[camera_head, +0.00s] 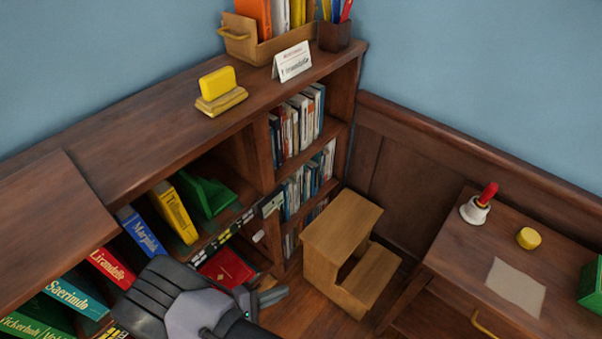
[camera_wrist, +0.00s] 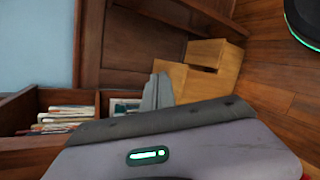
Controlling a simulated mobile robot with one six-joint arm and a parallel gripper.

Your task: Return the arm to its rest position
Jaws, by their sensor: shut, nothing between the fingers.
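My gripper (camera_head: 276,294) is at the lower middle of the head view, at the end of my black and grey arm. It is in front of the bookcase's lower shelves, to the left of and lower in the picture than the wooden step stool. In the wrist view the closed grey fingers (camera_wrist: 158,92) point up the picture, overlapping the stool. The gripper is shut and holds nothing. Part of my arm is cut off by the bottom edge of the head view.
The wood bookcase (camera_head: 130,130) holds several books, including a tilted yellow one (camera_head: 174,212), close to my arm. The step stool (camera_head: 342,222) stands on the floor; it also shows in the wrist view (camera_wrist: 196,75). A desk (camera_head: 450,255) with a red-handled bell (camera_head: 477,208) is at right.

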